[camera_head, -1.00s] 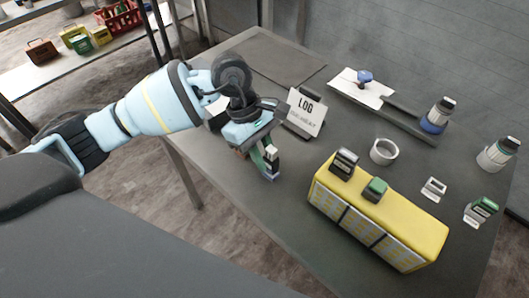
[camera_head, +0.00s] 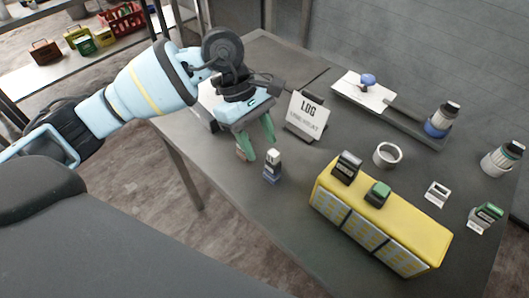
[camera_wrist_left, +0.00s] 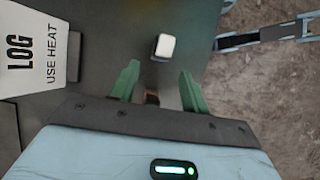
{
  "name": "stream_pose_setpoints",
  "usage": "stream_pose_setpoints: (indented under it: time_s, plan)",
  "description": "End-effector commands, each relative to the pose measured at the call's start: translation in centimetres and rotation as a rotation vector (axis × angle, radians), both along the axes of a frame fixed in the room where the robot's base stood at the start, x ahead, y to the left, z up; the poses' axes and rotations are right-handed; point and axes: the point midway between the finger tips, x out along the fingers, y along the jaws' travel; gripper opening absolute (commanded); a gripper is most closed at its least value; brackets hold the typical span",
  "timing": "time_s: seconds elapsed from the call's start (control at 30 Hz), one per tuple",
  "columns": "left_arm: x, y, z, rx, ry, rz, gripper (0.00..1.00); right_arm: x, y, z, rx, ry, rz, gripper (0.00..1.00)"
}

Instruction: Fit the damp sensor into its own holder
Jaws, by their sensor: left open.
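A small device with a pale top and dark face stands upright in a blue base (camera_head: 272,168) on the grey table; I take it for the damp sensor in a holder, but no label is readable. Its pale top (camera_wrist_left: 164,47) shows in the left wrist view, ahead of the fingertips. My left gripper (camera_head: 258,143) is open, its two green fingers apart and empty, just left of and above the device, not touching it. The fingers also show in the left wrist view (camera_wrist_left: 158,85). A small brown object (camera_head: 243,151) is partly hidden behind the fingers. My right gripper is out of view.
A yellow box (camera_head: 415,232) carries a dark device (camera_head: 346,168) and a green-topped device (camera_head: 377,194). Nearby are a LOG sign (camera_head: 307,116), a white ring (camera_head: 387,155), a small white holder (camera_head: 437,194) and a green device (camera_head: 486,216). Bare table lies in front of the sign.

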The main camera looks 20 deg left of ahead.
Motion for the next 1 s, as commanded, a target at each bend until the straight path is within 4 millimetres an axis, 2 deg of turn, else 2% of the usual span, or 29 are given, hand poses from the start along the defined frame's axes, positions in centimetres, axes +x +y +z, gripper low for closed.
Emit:
stream_pose_setpoints:
  time_s: [0.1,0.3,1.0]
  plan:
    - [0.3,0.6,1.4,0.000,-0.002,0.001,0.46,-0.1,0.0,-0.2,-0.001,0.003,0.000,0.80]
    - [0.4,1.1,2.5,0.000,-0.002,0.001,0.46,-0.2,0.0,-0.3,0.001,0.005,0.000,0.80]
    - [0.4,1.0,2.5,-0.001,-0.003,0.000,0.46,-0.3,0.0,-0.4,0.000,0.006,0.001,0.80]
